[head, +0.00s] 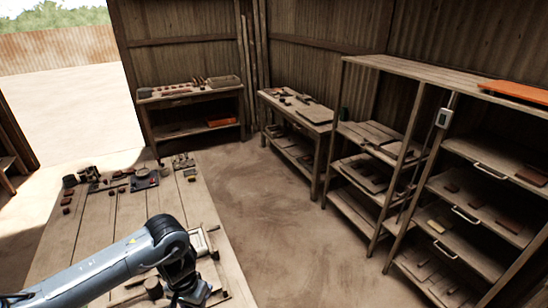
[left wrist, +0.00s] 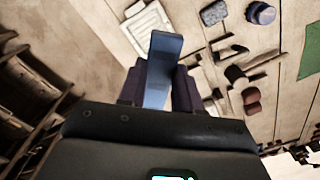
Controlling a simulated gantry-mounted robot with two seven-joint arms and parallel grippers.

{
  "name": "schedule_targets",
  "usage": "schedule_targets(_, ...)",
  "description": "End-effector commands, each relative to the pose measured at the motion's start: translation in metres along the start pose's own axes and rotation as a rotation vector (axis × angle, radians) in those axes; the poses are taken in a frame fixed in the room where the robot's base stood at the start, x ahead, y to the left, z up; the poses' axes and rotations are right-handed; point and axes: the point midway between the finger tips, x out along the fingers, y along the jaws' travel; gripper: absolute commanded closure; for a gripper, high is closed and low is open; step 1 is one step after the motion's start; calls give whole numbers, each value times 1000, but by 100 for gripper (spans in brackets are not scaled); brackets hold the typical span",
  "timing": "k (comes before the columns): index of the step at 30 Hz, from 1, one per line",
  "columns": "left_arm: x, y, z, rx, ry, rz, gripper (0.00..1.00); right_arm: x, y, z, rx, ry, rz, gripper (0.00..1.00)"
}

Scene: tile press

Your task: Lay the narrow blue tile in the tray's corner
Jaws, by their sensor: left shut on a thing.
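The narrow blue tile (left wrist: 160,70) stands upright between the dark fingers of my left gripper (left wrist: 160,88) in the left wrist view. The gripper is shut on it. A pale, rimmed tray (left wrist: 148,30) lies on the table beyond the tile, partly covered by it. In the head view the tray (head: 213,231) shows just right of my left arm, which hides part of it. My left gripper (head: 188,291) is low in the head view, over the table; the tile cannot be made out there. My right gripper is not in view.
Near the tray in the left wrist view are a grey block (left wrist: 213,13), a round dark-blue thing (left wrist: 260,13) and a green sheet (left wrist: 310,50). Several small items lie at the plank table's (head: 95,235) far end. Shelves (head: 455,205) stand right, across open floor.

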Motion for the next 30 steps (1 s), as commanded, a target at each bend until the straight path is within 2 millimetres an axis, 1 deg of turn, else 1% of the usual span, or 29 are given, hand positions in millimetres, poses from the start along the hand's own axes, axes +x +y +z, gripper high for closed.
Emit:
schedule_targets(1, 0, 1, 1, -78, 0, 0, 100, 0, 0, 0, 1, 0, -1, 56)
schedule_targets(4, 0, 1, 1, -242, 0, 0, 100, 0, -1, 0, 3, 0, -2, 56)
schedule_targets(6, -25, 3, 7, -246, -1, 0, 100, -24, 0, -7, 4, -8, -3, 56)
schedule_targets(8, -36, 4, 12, -246, -3, 0, 100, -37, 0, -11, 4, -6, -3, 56)
schedule_targets(11, -56, 6, 21, -243, -5, -2, 100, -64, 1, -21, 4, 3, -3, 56)
schedule_targets(18, -111, 12, 46, -242, -7, -3, 100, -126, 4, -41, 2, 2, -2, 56)
schedule_targets(21, -132, 15, 56, -242, -6, -2, 100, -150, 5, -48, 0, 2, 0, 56)
schedule_targets(24, -149, 17, 66, -243, -5, -2, 100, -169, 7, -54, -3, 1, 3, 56)
schedule_targets(27, -163, 19, 73, -241, -4, -1, 100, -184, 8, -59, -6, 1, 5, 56)
schedule_targets(30, -173, 20, 79, -243, -3, -1, 100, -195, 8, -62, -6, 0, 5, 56)
